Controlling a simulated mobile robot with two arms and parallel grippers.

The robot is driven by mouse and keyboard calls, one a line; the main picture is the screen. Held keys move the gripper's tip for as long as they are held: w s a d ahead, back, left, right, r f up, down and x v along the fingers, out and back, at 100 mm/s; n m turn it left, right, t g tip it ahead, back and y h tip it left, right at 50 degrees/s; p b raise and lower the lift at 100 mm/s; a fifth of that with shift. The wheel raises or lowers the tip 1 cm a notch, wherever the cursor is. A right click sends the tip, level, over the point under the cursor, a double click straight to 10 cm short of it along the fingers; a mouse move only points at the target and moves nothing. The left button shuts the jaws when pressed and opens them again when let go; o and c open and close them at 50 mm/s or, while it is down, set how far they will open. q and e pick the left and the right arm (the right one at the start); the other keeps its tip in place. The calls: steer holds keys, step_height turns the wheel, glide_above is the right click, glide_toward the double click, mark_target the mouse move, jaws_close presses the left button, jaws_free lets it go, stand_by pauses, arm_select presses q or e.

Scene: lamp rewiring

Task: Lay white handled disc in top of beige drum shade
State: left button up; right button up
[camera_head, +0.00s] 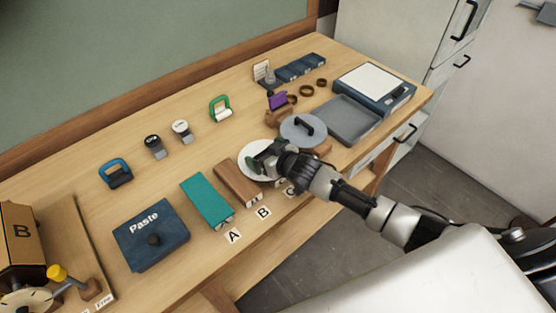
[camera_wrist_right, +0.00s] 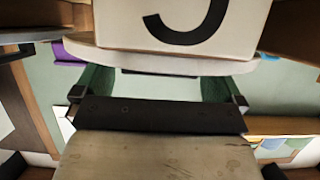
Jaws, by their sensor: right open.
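The white disc (camera_head: 252,147) lies near the table's front edge, just right of a brown block. My right gripper (camera_head: 259,162) is over it, open, with its green fingertips at the disc, and hides its middle and any handle. In the right wrist view a pale rounded rim (camera_wrist_right: 150,60) runs across between the green fingers (camera_wrist_right: 212,88). I cannot tell whether the fingers touch it. I cannot make out a beige drum shade for certain. My left gripper is not in view.
A grey disc with a black handle (camera_head: 296,127) sits close behind and right. A brown block (camera_head: 236,183), a teal block (camera_head: 205,200) and a blue Paste box (camera_head: 150,232) stand left. A grey tray (camera_head: 348,119) and a scale (camera_head: 374,85) stand right. The table's back left is fairly clear.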

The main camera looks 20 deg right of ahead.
steer(key=shift+b+v, duration=1.6)
steer(key=shift+v, duration=3.65)
steer(key=x, duration=0.5)
steer(key=shift+w+f+p, duration=0.15)
steer(key=shift+w+p, duration=0.1)
steer(key=shift+p, duration=0.1)
steer(key=p+x, duration=0.1)
steer(key=x, duration=0.3)
steer(key=shift+w+a, duration=0.15)
steer(key=shift+w, duration=0.05)
steer(key=shift+w+a+f, duration=0.15)
steer(key=shift+w+f, duration=0.05)
steer(key=shift+w, duration=0.1)
steer(key=c, duration=1)
